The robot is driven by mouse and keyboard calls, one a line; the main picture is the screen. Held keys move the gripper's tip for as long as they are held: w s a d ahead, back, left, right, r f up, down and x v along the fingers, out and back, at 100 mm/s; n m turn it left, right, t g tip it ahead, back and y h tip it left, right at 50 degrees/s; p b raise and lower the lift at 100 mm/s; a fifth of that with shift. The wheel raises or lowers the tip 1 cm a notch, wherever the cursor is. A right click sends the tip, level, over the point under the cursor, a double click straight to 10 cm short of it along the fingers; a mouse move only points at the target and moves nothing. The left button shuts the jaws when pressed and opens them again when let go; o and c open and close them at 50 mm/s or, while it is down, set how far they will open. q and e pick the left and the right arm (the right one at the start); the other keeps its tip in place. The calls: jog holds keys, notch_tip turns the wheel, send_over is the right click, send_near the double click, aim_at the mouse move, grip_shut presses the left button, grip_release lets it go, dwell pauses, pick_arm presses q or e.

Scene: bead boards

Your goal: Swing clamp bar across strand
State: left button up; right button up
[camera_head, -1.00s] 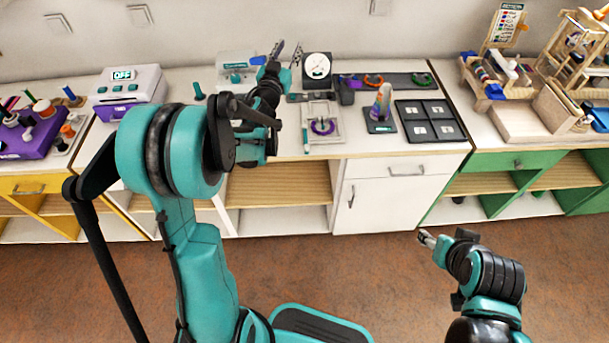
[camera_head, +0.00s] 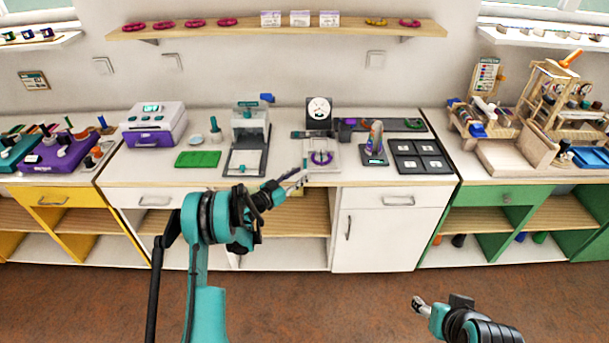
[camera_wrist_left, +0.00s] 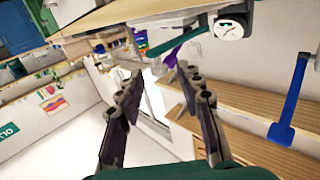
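A white board (camera_head: 322,155) lies near the counter's front edge, with a purple looped strand (camera_head: 321,157) on it. A small upright part stands at the strand, but I cannot tell whether it is the clamp bar. My left gripper (camera_head: 298,179) is just left of and in front of this board, near the counter edge. In the left wrist view its two fingers (camera_wrist_left: 158,84) are apart, with nothing held between them. A purple piece (camera_wrist_left: 186,42) shows beyond the fingers there. My right gripper (camera_head: 417,303) is low, well away from the counter; its fingers are too small to read.
A press-like device (camera_head: 250,125) with a blue handle stands left of the board, and a dial (camera_head: 318,112) stands behind it. A cone of thread (camera_head: 375,142) and a black tray (camera_head: 420,157) are to the right. A green mat (camera_head: 198,159) lies to the left.

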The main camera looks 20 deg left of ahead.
aim_at(304, 172)
pick_arm(q)
jog(key=shift+b+x, duration=0.3)
jog(key=shift+x, duration=1.25)
grip_shut()
jog(key=shift+d, duration=0.1)
